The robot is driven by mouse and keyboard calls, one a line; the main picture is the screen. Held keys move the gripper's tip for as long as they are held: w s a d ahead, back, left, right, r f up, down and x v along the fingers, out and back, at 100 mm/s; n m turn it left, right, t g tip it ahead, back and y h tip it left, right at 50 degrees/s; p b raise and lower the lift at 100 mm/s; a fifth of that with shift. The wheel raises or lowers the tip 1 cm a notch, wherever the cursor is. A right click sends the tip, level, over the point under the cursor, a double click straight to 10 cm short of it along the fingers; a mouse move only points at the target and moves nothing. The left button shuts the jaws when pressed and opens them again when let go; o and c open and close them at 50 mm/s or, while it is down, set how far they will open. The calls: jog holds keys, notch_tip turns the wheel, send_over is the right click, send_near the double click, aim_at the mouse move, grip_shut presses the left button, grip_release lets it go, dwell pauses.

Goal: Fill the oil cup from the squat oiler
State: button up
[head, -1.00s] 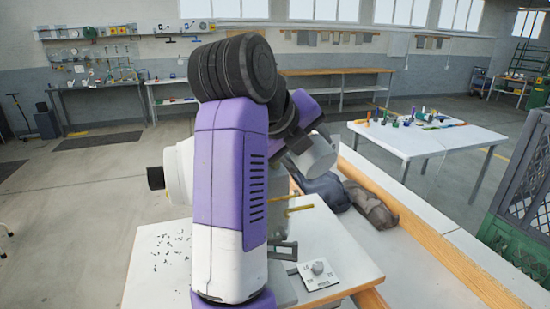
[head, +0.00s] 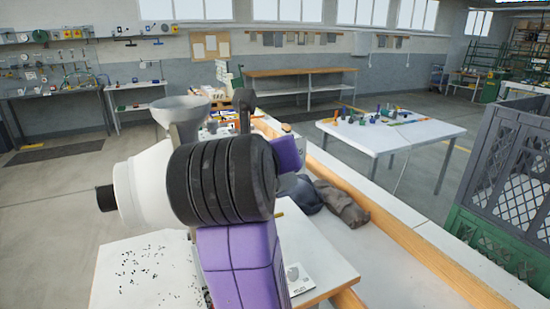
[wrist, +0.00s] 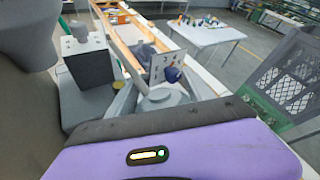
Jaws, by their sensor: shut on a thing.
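The purple body of my gripper (wrist: 185,140) fills the bottom of the wrist view, and its fingers are hidden beyond its dark far edge. Just past that edge is a squat grey rounded can with a thin spout slanting up to the left, which looks like the squat oiler (wrist: 165,98). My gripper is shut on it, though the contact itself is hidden. In the head view my arm hides the gripper and the oiler. I cannot make out the oil cup.
Dark cloth bundles (head: 342,203) lie on a long wood-edged bench to the right. A white table (head: 390,138) with small coloured items stands beyond. A grey-green crate (head: 510,160) is at right.

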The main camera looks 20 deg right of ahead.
jog(key=m+t+b, duration=0.1)
jog(key=w+m+t+b, duration=0.1)
jog(key=b, duration=0.1)
jog(key=w+r+m+t+h+b, duration=0.1)
jog(key=b, duration=0.1)
jog(key=shift+a+t, duration=0.25)
jog(key=shift+t, duration=0.05)
jog(key=shift+w+r+b, duration=0.15)
jog(key=shift+b, duration=0.45)
jog(key=shift+r, duration=0.1)
jog(key=shift+a, duration=0.1)
